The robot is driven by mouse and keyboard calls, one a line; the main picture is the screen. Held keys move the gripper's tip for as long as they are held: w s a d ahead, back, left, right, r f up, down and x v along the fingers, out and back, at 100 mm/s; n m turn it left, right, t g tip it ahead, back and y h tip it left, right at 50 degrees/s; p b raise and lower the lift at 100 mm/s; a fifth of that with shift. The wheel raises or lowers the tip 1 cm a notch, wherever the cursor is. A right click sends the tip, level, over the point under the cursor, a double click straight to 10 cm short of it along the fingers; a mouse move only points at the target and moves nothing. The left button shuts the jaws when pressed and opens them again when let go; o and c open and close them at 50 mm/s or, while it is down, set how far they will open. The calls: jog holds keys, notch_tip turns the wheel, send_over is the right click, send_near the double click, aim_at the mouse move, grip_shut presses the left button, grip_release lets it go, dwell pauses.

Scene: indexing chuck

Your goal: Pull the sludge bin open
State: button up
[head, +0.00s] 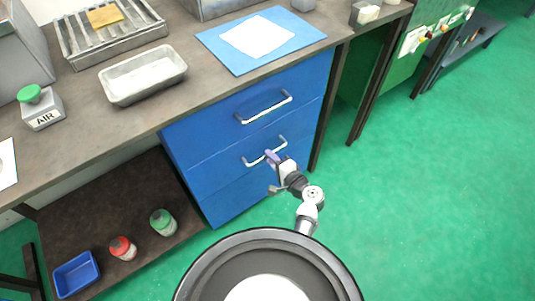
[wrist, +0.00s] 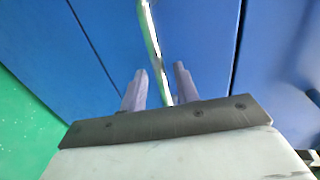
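A blue drawer unit (head: 212,184) sits under the workbench, with no readable label marking the sludge bin. Its upper drawer has a silver bar handle (head: 265,108). A lower drawer has another silver handle (head: 250,162), and my gripper (head: 272,157) is at this one. In the wrist view the handle bar (wrist: 150,35) runs down between the two fingers of my gripper (wrist: 160,70). The fingers stand apart, with gaps to the bar on both sides. The bar's near end is hidden behind the gripper body. The drawers look shut.
The workbench (head: 225,85) carries a metal tray (head: 143,75), a blue mat (head: 290,28) and an AIR box (head: 42,108). A lower shelf at left holds bottles (head: 163,222) and a blue bin (head: 76,274). Green floor (head: 430,200) is clear at right.

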jog(key=shift+x, duration=1.4)
jog(key=shift+c, duration=0.4)
grip_shut()
